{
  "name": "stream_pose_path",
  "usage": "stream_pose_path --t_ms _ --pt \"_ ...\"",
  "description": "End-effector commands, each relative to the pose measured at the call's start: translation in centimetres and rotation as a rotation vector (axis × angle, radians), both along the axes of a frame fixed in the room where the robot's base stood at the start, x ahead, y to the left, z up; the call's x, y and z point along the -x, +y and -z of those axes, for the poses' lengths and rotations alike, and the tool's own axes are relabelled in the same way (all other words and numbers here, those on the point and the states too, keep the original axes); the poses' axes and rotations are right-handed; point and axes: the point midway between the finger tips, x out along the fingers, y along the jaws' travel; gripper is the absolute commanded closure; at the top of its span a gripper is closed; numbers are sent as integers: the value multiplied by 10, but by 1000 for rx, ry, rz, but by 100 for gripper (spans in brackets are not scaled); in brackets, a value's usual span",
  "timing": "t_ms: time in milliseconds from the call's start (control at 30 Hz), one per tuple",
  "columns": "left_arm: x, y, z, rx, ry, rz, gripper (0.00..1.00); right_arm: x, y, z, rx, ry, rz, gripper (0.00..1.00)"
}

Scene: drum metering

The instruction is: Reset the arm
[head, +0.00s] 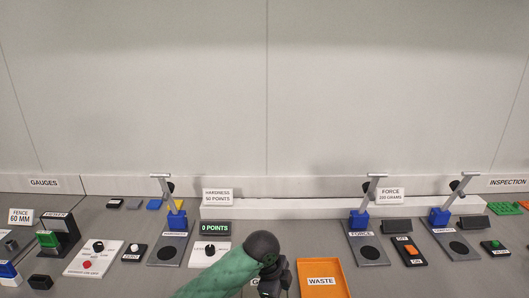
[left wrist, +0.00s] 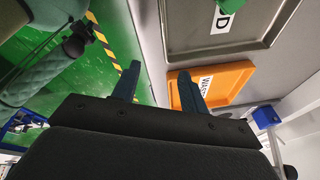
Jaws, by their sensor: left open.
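My left gripper (left wrist: 159,69) shows in the left wrist view, its two dark fingers spread apart with nothing between them. The green floor and the bench edge lie behind the fingers. In the head view, my green-sleeved arm (head: 222,272) comes in from the bottom, left of centre, and ends at a dark rounded joint (head: 262,246) in front of the bench. Its gripper cannot be made out there. My right gripper is in neither view.
The orange waste tray (head: 336,266) lies right of my arm; it also shows in the left wrist view (left wrist: 236,76), near one finger. A grey tray (left wrist: 262,40) lies beyond it. Stands with blue blocks include one labelled force (head: 367,240). The hardness display (head: 215,228) reads 0 points.

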Motion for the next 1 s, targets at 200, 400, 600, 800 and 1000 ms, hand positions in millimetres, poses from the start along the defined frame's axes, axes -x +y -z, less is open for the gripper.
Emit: stream_pose_path --t_ms 200,400,600,800,1000 --pt "28 3 19 83 24 -171 56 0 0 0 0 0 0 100" --pt "49 13 32 142 44 -332 56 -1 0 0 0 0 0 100" --pt "70 30 46 189 70 -505 56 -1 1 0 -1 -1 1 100" --pt "93 53 62 225 95 -689 56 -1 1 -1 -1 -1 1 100" --pt "121 86 79 246 119 -905 56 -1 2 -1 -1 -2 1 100"
